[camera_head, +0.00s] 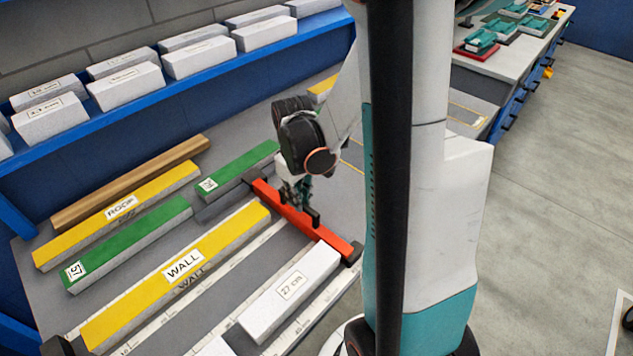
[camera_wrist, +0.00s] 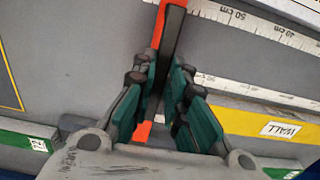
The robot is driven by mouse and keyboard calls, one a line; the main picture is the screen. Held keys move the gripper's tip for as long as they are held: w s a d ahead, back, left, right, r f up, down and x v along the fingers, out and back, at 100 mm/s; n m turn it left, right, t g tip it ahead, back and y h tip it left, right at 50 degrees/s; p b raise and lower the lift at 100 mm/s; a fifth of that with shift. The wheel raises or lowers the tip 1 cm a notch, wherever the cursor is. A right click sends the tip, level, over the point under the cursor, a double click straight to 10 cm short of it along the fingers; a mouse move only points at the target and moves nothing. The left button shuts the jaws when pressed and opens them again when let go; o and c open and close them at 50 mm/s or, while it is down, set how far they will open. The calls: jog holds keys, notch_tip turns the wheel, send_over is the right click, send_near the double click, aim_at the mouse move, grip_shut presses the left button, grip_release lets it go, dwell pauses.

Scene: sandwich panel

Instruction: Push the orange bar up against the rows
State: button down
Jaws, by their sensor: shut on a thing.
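The orange bar (camera_head: 333,238) lies across the right ends of the rows, with black end pieces and a dark upright handle. My gripper (camera_head: 298,196) is over the bar's middle, its fingers shut on the bar at its handle. In the wrist view the bar (camera_wrist: 158,28) runs between the green fingers (camera_wrist: 167,95), which hide part of it. The yellow WALL row (camera_head: 225,238) and the white 27 cm block (camera_head: 312,268) end close to the bar; I cannot tell whether they touch it. A short green piece (camera_head: 250,160) lies near the bar's far end.
A long green piece (camera_head: 140,236), a yellow ROOF piece (camera_head: 150,196) and a brown strip (camera_head: 140,180) lie farther back. A blue shelf (camera_head: 185,88) with white blocks stands behind. Printed rulers (camera_wrist: 240,90) run along the table. Bare table shows right of the bar.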

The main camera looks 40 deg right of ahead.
jog(key=a, duration=0.7)
jog(key=shift+s+a, duration=0.2)
jog(key=shift+s, duration=0.1)
jog(key=c, duration=1.6)
grip_release()
jog(key=shift+a, duration=0.2)
jog(key=shift+d, duration=0.1)
jog(key=shift+r, duration=0.1)
notch_tip(320, 180, up, 12)
jog(key=shift+s, duration=0.1)
